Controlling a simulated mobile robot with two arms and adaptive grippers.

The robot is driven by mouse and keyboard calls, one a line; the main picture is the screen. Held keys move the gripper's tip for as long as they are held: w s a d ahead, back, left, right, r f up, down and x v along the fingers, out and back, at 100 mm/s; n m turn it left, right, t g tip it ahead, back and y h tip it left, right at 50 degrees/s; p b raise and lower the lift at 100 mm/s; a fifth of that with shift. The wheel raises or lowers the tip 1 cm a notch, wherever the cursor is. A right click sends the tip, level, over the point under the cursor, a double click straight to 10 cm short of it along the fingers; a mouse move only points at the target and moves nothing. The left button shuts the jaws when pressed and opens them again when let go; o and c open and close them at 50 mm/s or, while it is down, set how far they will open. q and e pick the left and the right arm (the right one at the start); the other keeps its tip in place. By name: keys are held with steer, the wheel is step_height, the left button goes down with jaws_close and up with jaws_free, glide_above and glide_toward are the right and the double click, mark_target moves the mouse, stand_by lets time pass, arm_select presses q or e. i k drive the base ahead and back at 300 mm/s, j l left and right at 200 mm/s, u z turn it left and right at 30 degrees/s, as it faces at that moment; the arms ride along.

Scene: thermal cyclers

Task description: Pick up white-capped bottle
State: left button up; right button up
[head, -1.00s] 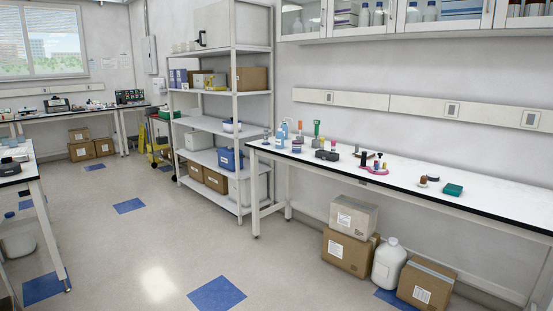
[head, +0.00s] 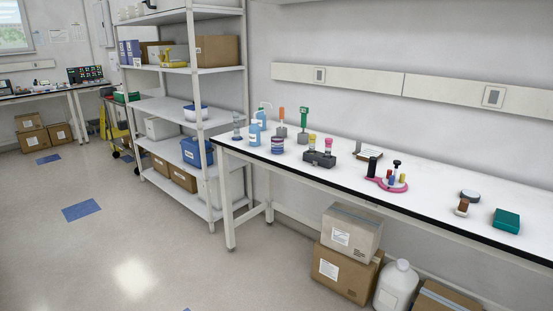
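A large white bottle (head: 394,288) with a white cap stands upright on the floor under the bench, cut off by the bottom edge. On the bench (head: 345,190), light-blue bottles (head: 255,134) stand at the far left end, one a wash bottle (head: 266,114) with a pale top. I cannot tell which bottle the task names. Neither of my grippers is in view.
Cardboard boxes (head: 343,272) sit under the bench. Shelving (head: 205,130) stands to its left. The floor in front is clear.

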mark_target(254, 130)
steer(key=i, duration=2.45)
steer(key=z, duration=0.05)
